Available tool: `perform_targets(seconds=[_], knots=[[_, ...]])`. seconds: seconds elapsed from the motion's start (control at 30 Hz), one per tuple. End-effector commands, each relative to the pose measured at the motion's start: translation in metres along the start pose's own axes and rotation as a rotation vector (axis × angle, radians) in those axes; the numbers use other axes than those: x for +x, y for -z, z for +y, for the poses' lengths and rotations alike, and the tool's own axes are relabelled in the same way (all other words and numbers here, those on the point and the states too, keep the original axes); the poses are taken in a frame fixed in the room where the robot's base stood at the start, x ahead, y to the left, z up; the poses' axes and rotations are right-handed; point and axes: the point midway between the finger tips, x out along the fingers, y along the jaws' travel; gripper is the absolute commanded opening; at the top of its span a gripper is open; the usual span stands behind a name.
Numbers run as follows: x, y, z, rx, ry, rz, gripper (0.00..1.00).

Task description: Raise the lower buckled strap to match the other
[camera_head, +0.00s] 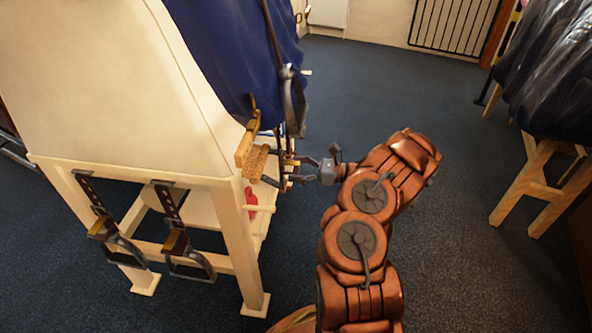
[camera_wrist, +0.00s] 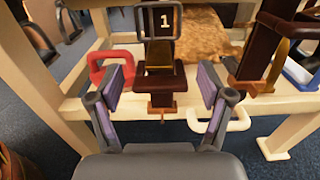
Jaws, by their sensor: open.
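My gripper (camera_head: 293,173) is at the right side of the cream stand, beside hanging straps. In the wrist view my gripper (camera_wrist: 163,80) is open, with one purple-padded finger on each side of a dark strap (camera_wrist: 160,84). I see no contact with it. A second dark strap (camera_wrist: 250,50) hangs to the right, with a dark buckle (camera_wrist: 292,28) near the top edge. The upper ends of both straps are out of the wrist view, so I cannot tell which buckle is lower.
A wooden shelf edge (camera_wrist: 270,105) lies behind the strap. A red handle (camera_wrist: 95,68), a white handle (camera_wrist: 238,122) and a brown brush (camera_wrist: 205,45) are close by. Two stirrup straps (camera_head: 172,215) hang at the stand's front. Open floor (camera_head: 440,260) lies to the right.

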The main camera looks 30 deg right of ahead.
Motion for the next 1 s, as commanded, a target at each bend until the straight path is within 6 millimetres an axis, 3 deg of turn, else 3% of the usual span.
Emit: perform_targets(seconds=[0.07,0.8,1.0], knots=[[-0.0001,0.0000,0.0000,0.000,0.000,0.000,0.78],[-0.0006,0.0003,0.0003,0.001,0.000,0.000,0.01],[-0.0009,-0.0007,0.0006,0.001,-0.001,0.000,0.00]])
